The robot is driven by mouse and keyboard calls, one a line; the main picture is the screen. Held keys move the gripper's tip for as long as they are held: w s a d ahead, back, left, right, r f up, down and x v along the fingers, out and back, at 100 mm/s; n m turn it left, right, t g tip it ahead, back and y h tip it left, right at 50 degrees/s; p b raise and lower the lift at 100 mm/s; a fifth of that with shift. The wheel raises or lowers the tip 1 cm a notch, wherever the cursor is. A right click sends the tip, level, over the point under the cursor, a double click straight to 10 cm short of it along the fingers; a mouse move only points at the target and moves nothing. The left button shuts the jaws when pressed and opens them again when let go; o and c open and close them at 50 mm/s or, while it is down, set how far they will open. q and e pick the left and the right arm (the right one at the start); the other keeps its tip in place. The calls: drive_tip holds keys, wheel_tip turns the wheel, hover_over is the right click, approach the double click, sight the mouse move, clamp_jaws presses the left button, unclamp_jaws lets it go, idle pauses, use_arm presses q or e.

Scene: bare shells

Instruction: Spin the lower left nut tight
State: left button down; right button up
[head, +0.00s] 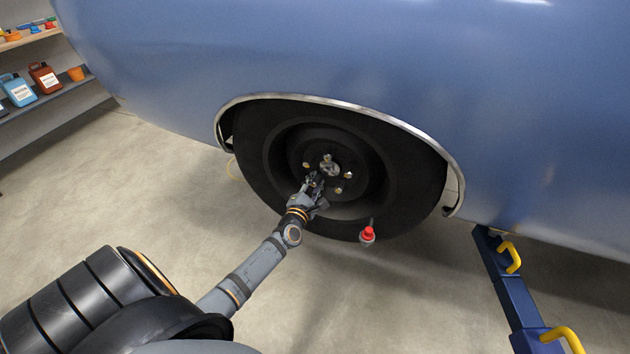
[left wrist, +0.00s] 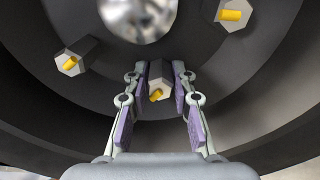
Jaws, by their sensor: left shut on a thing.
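The dark wheel (head: 270,160) sits in the wheel arch of the blue car, with a shiny hub (head: 329,166) at its middle. My left gripper (head: 314,180) reaches to the lower left of the hub. In the left wrist view my left gripper (left wrist: 160,92) has its two purple-padded fingers on either side of the lower left nut (left wrist: 159,76), shut on it. A yellow stud tip shows in this nut. Two other nuts show there, one at left (left wrist: 71,60) and one at upper right (left wrist: 236,13), each with a yellow stud tip. My right gripper is not in view.
A red-topped object (head: 367,234) is in front of the wheel's lower right. A blue frame with yellow handles (head: 497,270) stands at lower right. A shelf (head: 50,101) with bottles is at upper left. The floor (head: 150,190) left of the wheel is clear.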

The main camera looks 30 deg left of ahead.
use_arm(q)
drive_tip(key=m+p, duration=0.1)
drive_tip(key=m, duration=0.2)
drive_tip(key=shift+m, duration=0.4)
drive_tip(key=m+p, duration=0.1)
drive_tip(key=m, duration=0.2)
drive_tip(key=shift+r+m+p, duration=0.1)
drive_tip(key=shift+m+p, duration=0.2)
drive_tip(key=m+p, duration=0.1)
drive_tip(key=m, duration=0.2)
drive_tip(key=shift+m+p, duration=0.3)
drive_tip(key=shift+m, duration=0.1)
drive_tip(key=m+p, duration=0.1)
drive_tip(key=m, duration=0.2)
drive_tip(key=shift+m+p, duration=0.3)
drive_tip(key=m+p, duration=0.2)
drive_tip(key=m, duration=0.2)
drive_tip(key=m+p, duration=0.1)
drive_tip(key=m, duration=0.4)
drive_tip(key=shift+d, duration=0.1)
drive_tip(key=shift+m, duration=0.3)
drive_tip(key=c, duration=1.1)
unclamp_jaws()
